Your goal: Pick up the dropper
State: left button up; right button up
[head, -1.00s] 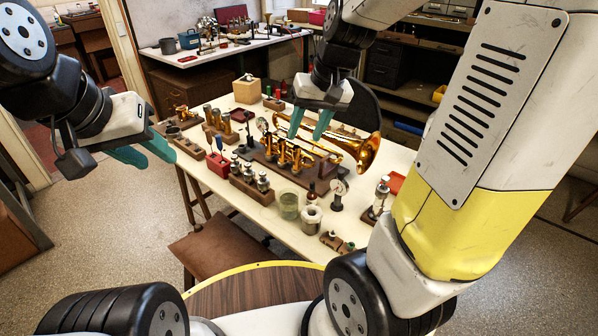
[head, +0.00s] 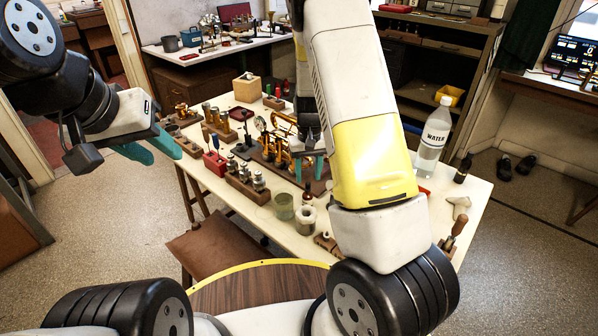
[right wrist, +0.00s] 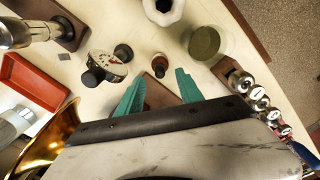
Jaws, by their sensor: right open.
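A small brown dropper bottle with a dark top (head: 308,194) stands on the table in the head view. It also shows in the right wrist view (right wrist: 159,67), in line with the gap between the fingertips and just beyond them. My right gripper (head: 308,175) is open and empty, with its teal fingers pointing down above and behind the bottle; the fingers also show in the right wrist view (right wrist: 161,78). My left gripper (head: 166,158) is open and empty, off the table's left edge.
A glass beaker (head: 284,206) and a white jar (head: 306,218) stand in front of the bottle. A dial gauge (right wrist: 108,67) stands beside it. A brass horn (right wrist: 45,140) and a wooden block with metal-capped bottles (head: 247,187) are close by. A water bottle (head: 432,140) stands at right.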

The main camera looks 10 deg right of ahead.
aim_at(308, 182)
jog(key=shift+f, duration=1.95)
grip_shut()
jog(key=shift+r, duration=0.1)
notch_tip(308, 182, up, 10)
jog(key=shift+f, duration=0.1)
